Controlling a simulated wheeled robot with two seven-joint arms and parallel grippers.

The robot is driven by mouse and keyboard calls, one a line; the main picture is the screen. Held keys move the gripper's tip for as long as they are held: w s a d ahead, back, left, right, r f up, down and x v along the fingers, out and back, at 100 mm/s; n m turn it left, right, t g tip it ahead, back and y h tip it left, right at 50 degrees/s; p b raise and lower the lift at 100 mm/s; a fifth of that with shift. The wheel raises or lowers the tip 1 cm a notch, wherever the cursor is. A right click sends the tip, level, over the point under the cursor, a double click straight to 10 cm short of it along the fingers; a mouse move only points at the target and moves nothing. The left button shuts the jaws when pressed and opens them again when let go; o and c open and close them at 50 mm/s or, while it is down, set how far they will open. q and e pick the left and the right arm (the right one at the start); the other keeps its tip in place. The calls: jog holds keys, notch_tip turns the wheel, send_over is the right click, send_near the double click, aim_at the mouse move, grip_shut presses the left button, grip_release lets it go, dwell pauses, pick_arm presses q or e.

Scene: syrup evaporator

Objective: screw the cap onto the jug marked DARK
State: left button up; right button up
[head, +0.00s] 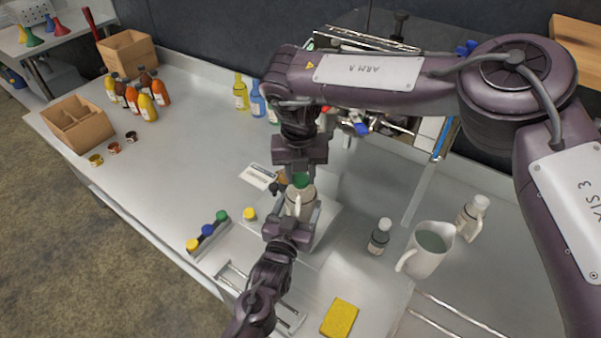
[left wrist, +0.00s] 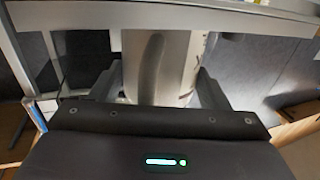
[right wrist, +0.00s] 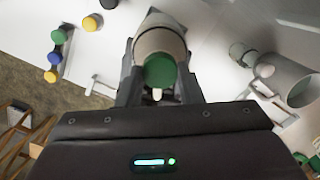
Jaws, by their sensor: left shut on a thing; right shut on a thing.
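A pale jug (head: 297,206) with a handle stands in the middle of the bench. My left gripper (head: 292,222) is shut around its body, and the jug fills the space between the fingers in the left wrist view (left wrist: 160,75). Only part of its marking shows there, so I cannot read it. My right gripper (head: 301,172) points down from above and is shut on a green cap (head: 301,181). In the right wrist view the green cap (right wrist: 160,70) lies over the jug's mouth; I cannot tell whether the threads are engaged.
A cap rack (head: 207,236) with yellow, blue and green caps is left of the jug, with a loose yellow cap (head: 249,214) beside it.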

jog(key=o, duration=1.1)
jog(key=shift+c, duration=0.2)
jog(key=shift+s+r, duration=0.2)
jog(key=shift+r, duration=2.1)
jog(key=shift+c, duration=0.2)
notch_tip(320, 180, up, 3)
jog(key=shift+s+a+r+n, duration=0.1)
jog(key=shift+r+n, duration=0.1)
jog(key=shift+n, duration=0.8)
